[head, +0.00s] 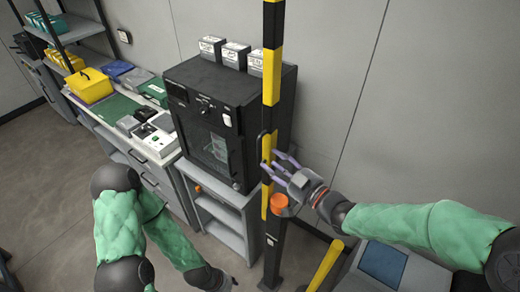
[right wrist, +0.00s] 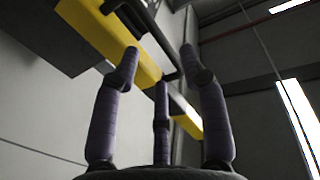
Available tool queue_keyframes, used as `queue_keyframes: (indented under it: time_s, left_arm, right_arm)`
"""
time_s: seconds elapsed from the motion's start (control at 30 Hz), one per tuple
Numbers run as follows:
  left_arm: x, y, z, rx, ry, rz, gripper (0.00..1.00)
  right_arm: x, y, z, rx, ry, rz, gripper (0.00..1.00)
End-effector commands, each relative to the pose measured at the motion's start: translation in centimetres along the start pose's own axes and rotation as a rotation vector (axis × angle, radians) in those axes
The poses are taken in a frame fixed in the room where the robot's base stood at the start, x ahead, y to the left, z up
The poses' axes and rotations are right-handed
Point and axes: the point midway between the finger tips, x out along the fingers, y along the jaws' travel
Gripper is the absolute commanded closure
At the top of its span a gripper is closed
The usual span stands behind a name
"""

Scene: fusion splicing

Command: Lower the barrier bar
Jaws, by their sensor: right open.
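The barrier bar (head: 271,85), striped yellow and black, stands upright in the head view, beside the black cabinet. A dark handle (head: 262,146) shows on its side. My right gripper (head: 273,166) is open at the bar's lower part, just right of it, fingers pointing toward it. In the right wrist view the spread purple fingers (right wrist: 160,70) surround no object; the yellow and black bar (right wrist: 105,35) crosses behind their tips. I cannot tell whether a finger touches it.
A black post (head: 272,250) with an orange knob (head: 279,202) stands under the bar. The black cabinet (head: 215,85) sits on a grey stand to the left. A yellow rail (head: 325,265) and a blue-screened console (head: 383,263) are at lower right.

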Motion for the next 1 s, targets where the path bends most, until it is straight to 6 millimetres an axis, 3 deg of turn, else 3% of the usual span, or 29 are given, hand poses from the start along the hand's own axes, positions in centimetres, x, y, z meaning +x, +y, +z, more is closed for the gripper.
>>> queue_keyframes:
  time_s: [0.1, 0.33, 0.77, 0.8, 0.93, 1.0]
  left_arm:
    - [-0.2, 0.1, 0.0, 0.0, 0.0, 0.0, 0.6]
    - [-0.5, 0.2, 0.0, 0.0, 0.001, 0.0, 0.6]
    - [-0.6, 0.2, 0.0, 0.0, 0.001, 0.0, 0.6]
    - [-0.6, 0.2, 0.0, 0.0, 0.001, 0.0, 0.6]
    - [-0.6, 0.2, 0.0, 0.0, 0.001, 0.0, 0.6]
    - [-0.6, 0.2, 0.0, 0.0, 0.001, 0.0, 0.6]
  right_arm:
    - [2.3, -0.1, 0.1, 0.001, -0.003, -0.004, 0.57]
    - [5.3, 0.0, 0.0, 0.0, -0.001, -0.001, 0.57]
    - [6.3, 0.0, 0.0, 0.0, -0.002, 0.002, 0.57]
    - [6.3, 0.0, 0.0, 0.0, -0.002, 0.002, 0.6]
    - [6.3, 0.0, 0.0, 0.0, -0.002, 0.002, 0.96]
    - [6.3, 0.0, 0.0, 0.0, -0.002, 0.002, 1.0]
